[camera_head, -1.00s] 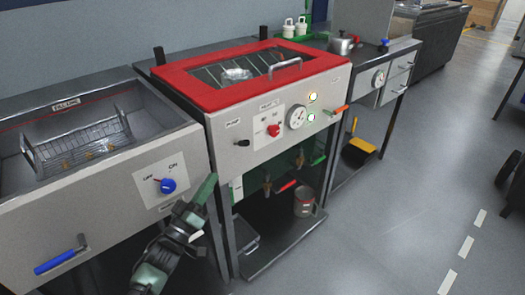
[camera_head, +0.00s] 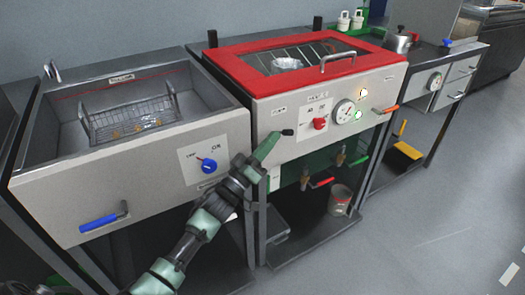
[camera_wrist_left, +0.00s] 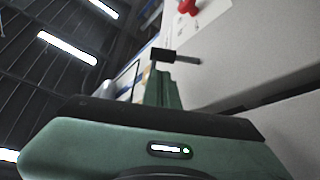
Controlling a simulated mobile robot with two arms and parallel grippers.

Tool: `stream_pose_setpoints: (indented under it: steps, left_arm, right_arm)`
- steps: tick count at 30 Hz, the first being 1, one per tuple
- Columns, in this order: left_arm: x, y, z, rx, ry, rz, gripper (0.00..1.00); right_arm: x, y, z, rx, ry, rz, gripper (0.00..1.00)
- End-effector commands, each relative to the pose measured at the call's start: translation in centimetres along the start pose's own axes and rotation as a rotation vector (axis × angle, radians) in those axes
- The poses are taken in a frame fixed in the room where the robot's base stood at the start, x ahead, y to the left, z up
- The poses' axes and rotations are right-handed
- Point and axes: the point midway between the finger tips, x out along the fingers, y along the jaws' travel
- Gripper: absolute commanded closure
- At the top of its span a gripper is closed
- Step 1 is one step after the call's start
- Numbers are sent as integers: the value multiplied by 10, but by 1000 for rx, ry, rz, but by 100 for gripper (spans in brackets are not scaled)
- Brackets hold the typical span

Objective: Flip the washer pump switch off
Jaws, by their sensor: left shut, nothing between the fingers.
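The washer is the red-lidded unit (camera_head: 262,90) in the middle of the head view. Its pump switch (camera_head: 288,132) is a small black lever on the left of the grey front panel, under a small label. In the left wrist view the lever (camera_wrist_left: 185,59) sticks out from the panel, close beyond the fingertips. My left gripper (camera_head: 268,147) is shut and empty, just left of and slightly below the lever. It also shows in the wrist view (camera_wrist_left: 166,92). I cannot tell whether it touches the lever. My right gripper is not in view.
A red knob (camera_head: 320,124), a gauge (camera_head: 344,112) and two lit lamps (camera_head: 364,92) sit right of the lever. At left is a sink unit (camera_head: 130,180) with a blue knob (camera_head: 208,166) and a blue handle (camera_head: 100,223). A mug (camera_head: 340,200) stands on the lower shelf.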

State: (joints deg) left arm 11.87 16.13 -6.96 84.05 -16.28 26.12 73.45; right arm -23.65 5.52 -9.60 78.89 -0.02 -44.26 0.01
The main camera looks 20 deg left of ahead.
Motion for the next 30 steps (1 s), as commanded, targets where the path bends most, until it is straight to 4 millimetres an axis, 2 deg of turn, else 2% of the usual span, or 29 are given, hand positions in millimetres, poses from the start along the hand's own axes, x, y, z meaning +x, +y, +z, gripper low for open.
stream_pose_setpoints:
  steps: [3, 9, 25, 27, 30]
  left_arm:
    - [19, 0, 0, -2, 2, 0, 100]
    - [33, 0, 0, -1, 0, 0, 100]
    - [33, -1, 2, 13, -1, 8, 100]
    - [32, -1, 3, 28, -1, 16, 100]
    - [32, 0, 4, 43, -1, 26, 100]
  right_arm:
    - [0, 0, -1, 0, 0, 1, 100]
    - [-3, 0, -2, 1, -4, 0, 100]
    - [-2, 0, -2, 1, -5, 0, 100]
    - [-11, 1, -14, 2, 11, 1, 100]
    - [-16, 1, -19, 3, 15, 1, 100]
